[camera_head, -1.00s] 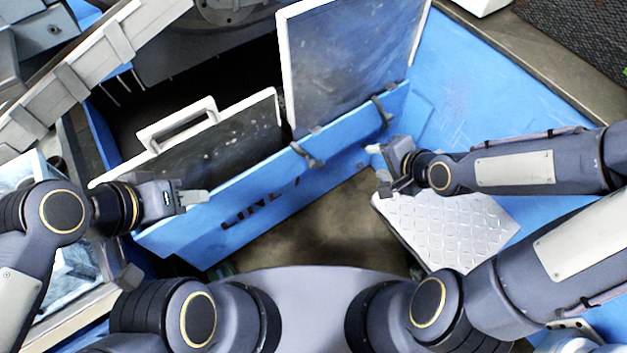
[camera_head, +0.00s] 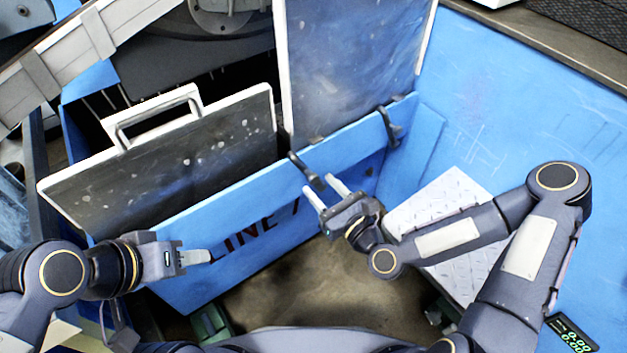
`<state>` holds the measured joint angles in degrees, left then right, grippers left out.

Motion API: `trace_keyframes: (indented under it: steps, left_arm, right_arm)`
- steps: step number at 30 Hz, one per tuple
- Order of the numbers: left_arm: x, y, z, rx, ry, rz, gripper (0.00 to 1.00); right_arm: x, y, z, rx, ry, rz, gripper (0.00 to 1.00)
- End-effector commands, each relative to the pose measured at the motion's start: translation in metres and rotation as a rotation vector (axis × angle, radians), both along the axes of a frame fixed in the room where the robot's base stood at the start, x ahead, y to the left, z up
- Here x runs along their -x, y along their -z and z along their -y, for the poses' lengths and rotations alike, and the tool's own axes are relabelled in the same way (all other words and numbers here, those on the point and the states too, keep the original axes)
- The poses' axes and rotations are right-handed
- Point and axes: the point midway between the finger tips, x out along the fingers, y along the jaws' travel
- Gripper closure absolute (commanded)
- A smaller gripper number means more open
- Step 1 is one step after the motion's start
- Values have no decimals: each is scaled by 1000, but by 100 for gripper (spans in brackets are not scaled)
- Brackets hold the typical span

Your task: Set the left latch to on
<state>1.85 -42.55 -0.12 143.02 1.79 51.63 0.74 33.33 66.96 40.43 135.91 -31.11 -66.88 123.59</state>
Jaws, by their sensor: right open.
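The left latch (camera_head: 304,168) is a small dark lever on the top edge of the blue "LINE 7" panel, below the left edge of the tall raised door. A second dark latch (camera_head: 389,128) sits further right on the same edge. My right gripper (camera_head: 325,194) is open, its two light fingers pointing up and left just below the left latch's lower end. I cannot tell whether a finger touches it. My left gripper (camera_head: 204,257) is in front of the blue panel's left part, away from both latches. Its fingers overlap in this view, so its opening is unclear.
A grey door with a white handle (camera_head: 155,113) leans open at the left. The tall raised door (camera_head: 350,65) stands behind the latches. A silver tread-plate step (camera_head: 450,195) lies under my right forearm. Floor is visible below the panel.

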Motion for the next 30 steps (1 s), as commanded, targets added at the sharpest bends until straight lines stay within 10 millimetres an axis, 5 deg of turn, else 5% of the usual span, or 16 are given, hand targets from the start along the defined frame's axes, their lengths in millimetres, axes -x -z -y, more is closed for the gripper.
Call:
trace_keyframes:
  steps: [7, 18, 28, 30]
  left_arm:
    - [0, 4, 0, 0, 0, 0, 60]
    - [0, 4, 0, 0, 0, 0, 60]
    - [0, 4, 0, 0, 0, 0, 60]
    - [0, 5, 0, 0, 0, 0, 60]
  right_arm:
    - [-26, 0, -19, 2, -2, 2, 55]
    - [-31, 0, -23, 2, -1, -1, 56]
    - [-30, 0, -23, 2, -2, -1, 99]
    - [-30, 0, -23, 2, -3, -1, 100]
